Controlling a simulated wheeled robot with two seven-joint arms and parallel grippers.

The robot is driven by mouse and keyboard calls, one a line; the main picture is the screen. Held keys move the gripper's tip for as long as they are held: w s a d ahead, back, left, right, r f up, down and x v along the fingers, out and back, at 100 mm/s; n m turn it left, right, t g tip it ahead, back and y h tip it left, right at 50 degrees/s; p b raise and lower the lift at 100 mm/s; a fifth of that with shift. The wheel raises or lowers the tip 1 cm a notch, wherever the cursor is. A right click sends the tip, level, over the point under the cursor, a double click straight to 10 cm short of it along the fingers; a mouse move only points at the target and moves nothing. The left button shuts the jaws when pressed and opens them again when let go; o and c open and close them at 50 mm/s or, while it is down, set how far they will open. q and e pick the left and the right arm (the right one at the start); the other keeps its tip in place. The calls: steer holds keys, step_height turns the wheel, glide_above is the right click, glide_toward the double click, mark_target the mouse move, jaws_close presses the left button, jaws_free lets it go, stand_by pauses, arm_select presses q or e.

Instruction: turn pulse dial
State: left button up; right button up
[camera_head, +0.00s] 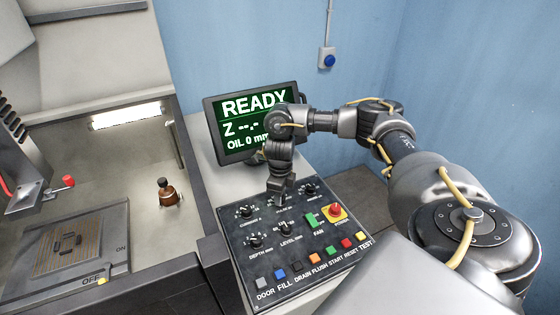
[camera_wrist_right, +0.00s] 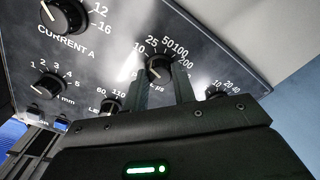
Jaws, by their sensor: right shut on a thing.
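The pulse dial (camera_wrist_right: 158,68) is a black knob with a scale from 10 to 200 µs, seen in the right wrist view. Its white mark shows on the upper left side, but I cannot read the exact setting. My right gripper (camera_wrist_right: 169,84) is shut on this dial, with its two fingers reaching to the knob. In the head view my right gripper (camera_head: 278,197) points down at the top row of the control panel (camera_head: 232,262) and hides the pulse dial. My left gripper is not in view.
The current dial (camera_head: 245,211) is left of the gripper, another dial (camera_head: 309,189) is right, and the level dial (camera_head: 284,228) is close in front. A red stop button (camera_head: 335,210) and several push buttons share the panel. A READY screen (camera_head: 230,130) stands behind.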

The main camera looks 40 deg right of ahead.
steer(key=o, duration=1)
steer(key=shift+f, duration=0.1)
step_height(320, 180, up, 11)
steer(key=p, duration=0.1)
steer(key=shift+f, duration=0.1)
